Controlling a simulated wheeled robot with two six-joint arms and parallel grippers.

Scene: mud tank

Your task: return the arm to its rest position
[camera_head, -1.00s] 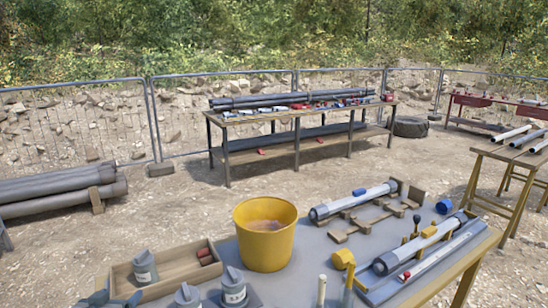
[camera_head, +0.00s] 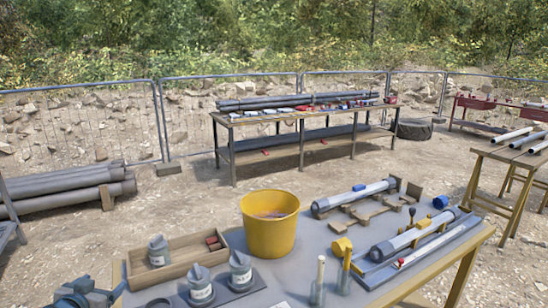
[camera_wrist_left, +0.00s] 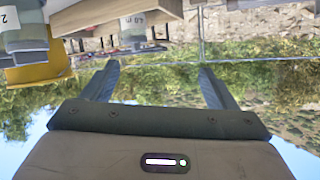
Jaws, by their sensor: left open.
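My left gripper (camera_head: 88,294) shows at the bottom left corner of the head view, beside the near left end of the grey-topped table (camera_head: 322,238). In the left wrist view its two dark fingers (camera_wrist_left: 160,70) stand wide apart with nothing between them. The wrist view appears upside down, with the table items along its top edge and trees and sky below. My right gripper is in neither view.
A wooden tray (camera_head: 133,268) and grey-capped containers (camera_head: 201,286) stand close to my left gripper. Bare ground lies beyond.

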